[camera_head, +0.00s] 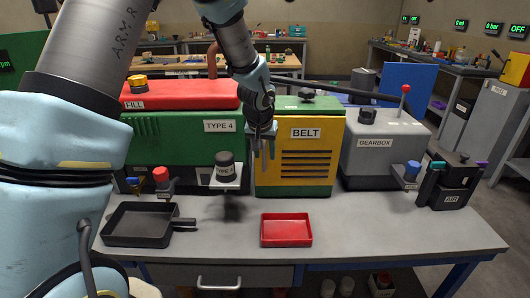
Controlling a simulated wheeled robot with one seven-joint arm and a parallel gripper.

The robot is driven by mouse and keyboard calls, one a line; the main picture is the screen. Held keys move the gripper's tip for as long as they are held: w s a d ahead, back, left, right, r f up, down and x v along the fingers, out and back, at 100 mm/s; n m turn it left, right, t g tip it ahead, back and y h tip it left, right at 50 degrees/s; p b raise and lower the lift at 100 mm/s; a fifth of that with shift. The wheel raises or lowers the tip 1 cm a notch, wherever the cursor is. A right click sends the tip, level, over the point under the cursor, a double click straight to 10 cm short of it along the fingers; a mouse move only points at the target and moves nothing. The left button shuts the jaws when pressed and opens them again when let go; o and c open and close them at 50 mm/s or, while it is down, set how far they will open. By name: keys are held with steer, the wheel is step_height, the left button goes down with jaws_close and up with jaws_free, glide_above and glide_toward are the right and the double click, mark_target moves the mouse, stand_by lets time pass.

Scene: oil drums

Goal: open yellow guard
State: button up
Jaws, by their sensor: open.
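The yellow guard (325,160) is an upright panel labelled BELT with dark horizontal slots, on the front of the machine between the green TYPE 4 section and the grey gearbox. It looks closed, flush in its green frame. My gripper (263,152) points down at the guard's left edge in the picture, with its fingers apart and nothing between them. The fingers overlap the guard's left edge; I cannot tell whether they touch it. My wrist hides part of the guard's upper left corner.
The red tray (286,241) and a black pan (139,225) with a handle lie on the grey bench (380,235). A dark cylinder (225,165) sits on a white bracket left of my gripper. The grey gearbox (383,150) stands right of the guard. The bench's front right is clear.

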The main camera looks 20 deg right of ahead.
steer(key=shift+w+d+f, duration=0.1)
steer(key=shift+w+f, duration=0.05)
steer(key=shift+f, duration=0.35)
jaws_close()
stand_by(1.2)
